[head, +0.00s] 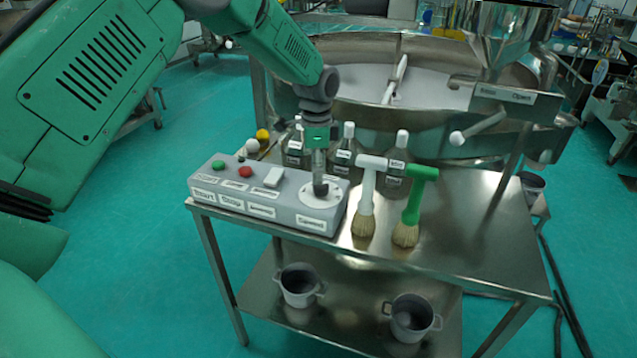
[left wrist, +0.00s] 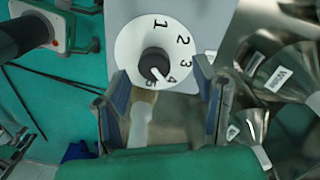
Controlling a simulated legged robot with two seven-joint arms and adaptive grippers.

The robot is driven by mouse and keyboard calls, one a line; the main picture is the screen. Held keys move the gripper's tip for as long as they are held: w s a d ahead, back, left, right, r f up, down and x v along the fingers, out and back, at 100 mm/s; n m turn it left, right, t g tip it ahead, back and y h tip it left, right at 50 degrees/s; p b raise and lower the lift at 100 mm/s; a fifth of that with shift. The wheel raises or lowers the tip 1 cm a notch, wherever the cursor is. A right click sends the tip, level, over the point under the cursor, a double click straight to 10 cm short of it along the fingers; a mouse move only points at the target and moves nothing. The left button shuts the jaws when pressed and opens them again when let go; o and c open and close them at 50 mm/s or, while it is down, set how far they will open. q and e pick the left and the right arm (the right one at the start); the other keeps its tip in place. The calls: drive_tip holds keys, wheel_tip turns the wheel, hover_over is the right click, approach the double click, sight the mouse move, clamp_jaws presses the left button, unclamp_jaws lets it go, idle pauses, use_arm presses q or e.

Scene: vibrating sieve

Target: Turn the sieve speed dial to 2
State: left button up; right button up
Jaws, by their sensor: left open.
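The grey control box (head: 262,205) stands on the steel table with a round white dial plate (head: 338,196) at its right end. My left gripper (head: 320,186) is over this plate, pointing down, and partly hides the knob. In the left wrist view the dial plate (left wrist: 130,45) bears the numbers 1 to 5 around a black knob (left wrist: 152,61). The knob's pale mark seems to point near 4. My left gripper's two fingers (left wrist: 163,92) are open and apart in front of the dial; I cannot tell whether they touch the knob. My right gripper is not in view.
Green and red buttons (head: 245,171) and a white switch (head: 274,177) sit on the box. A white brush (head: 366,190) and a green brush (head: 413,205) stand right of it, with bottles (head: 343,150) behind. The large sieve (head: 430,125) is at the back. Pots (head: 298,284) sit on the lower shelf.

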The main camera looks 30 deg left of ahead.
sight(323, 186)
use_arm(q)
drive_tip(key=f, duration=0.2)
drive_tip(key=d+f, duration=0.1)
drive_tip(key=shift+f, duration=0.35)
drive_tip(key=shift+d+f+p, duration=0.25)
drive_tip(key=shift+d+p, duration=0.05)
drive_tip(key=shift+d, duration=0.3)
drive_tip(key=shift+f, duration=0.15)
drive_tip(key=shift+a, duration=0.15)
drive_tip(key=shift+a+f, duration=0.15)
drive_tip(key=shift+a, duration=0.4)
drive_tip(key=c, duration=1.2)
drive_tip(key=shift+o, duration=0.2)
drive_tip(key=shift+a, duration=0.1)
drive_tip(key=shift+w+d+r, duration=0.1)
drive_tip(key=shift+d+r, duration=0.1)
drive_tip(key=shift+d, duration=0.2)
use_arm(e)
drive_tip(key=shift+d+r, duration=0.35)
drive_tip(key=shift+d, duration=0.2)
